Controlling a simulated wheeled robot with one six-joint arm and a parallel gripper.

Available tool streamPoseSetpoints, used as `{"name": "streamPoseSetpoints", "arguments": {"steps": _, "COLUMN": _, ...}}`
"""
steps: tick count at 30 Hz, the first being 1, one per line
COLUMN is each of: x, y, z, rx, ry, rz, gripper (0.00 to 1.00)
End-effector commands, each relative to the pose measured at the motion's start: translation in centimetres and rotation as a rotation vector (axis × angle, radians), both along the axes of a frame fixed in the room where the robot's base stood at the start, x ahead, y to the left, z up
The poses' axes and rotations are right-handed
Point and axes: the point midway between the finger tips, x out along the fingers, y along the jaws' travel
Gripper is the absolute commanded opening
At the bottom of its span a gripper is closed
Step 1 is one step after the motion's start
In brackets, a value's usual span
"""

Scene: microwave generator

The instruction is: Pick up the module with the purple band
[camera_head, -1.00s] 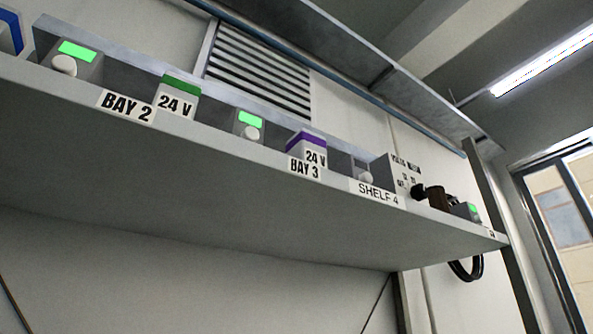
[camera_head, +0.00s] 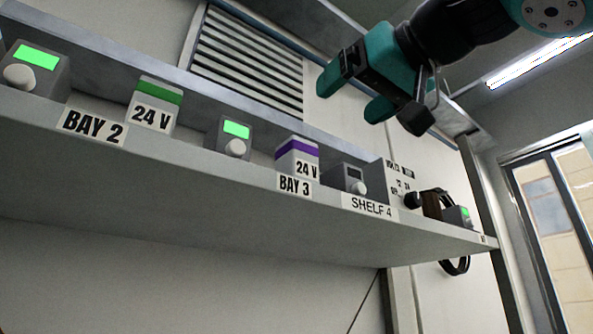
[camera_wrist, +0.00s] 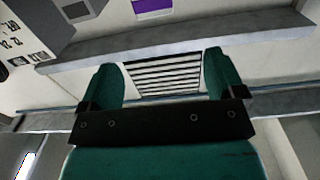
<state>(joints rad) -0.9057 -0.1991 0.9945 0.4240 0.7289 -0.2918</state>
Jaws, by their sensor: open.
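The module with the purple band (camera_head: 297,159) is a small white box marked 24 V, standing on the shelf behind the BAY 3 label in the head view. In the wrist view its purple part (camera_wrist: 152,6) shows at the top edge, partly cut off. My gripper (camera_head: 348,98) is teal and black, open and empty. It is above and to the right of the module in the head view, clear of the shelf. In the wrist view its two fingers (camera_wrist: 166,82) are apart with nothing between them.
A similar module with a green band (camera_head: 153,108) stands to the left behind BAY 2. Grey boxes with knobs stand on both sides of the purple-banded module, one with a green screen (camera_head: 235,137). A larger labelled box (camera_head: 393,185) and cables are further right on the shelf (camera_head: 200,185).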

Motion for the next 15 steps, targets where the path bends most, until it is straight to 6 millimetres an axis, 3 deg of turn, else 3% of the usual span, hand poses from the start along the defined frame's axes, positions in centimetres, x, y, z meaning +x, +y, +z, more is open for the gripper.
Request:
{"name": "streamPoseSetpoints", "arguments": {"steps": 9, "x": 6.0, "y": 3.9, "z": 0.3, "rx": -0.003, "ry": 0.003, "rz": -0.002, "gripper": 0.88}}
{"name": "streamPoseSetpoints", "arguments": {"steps": 15, "x": 7.7, "y": 5.2, "z": 0.1, "rx": -0.001, "ry": 0.001, "rz": 0.0, "gripper": 0.88}}
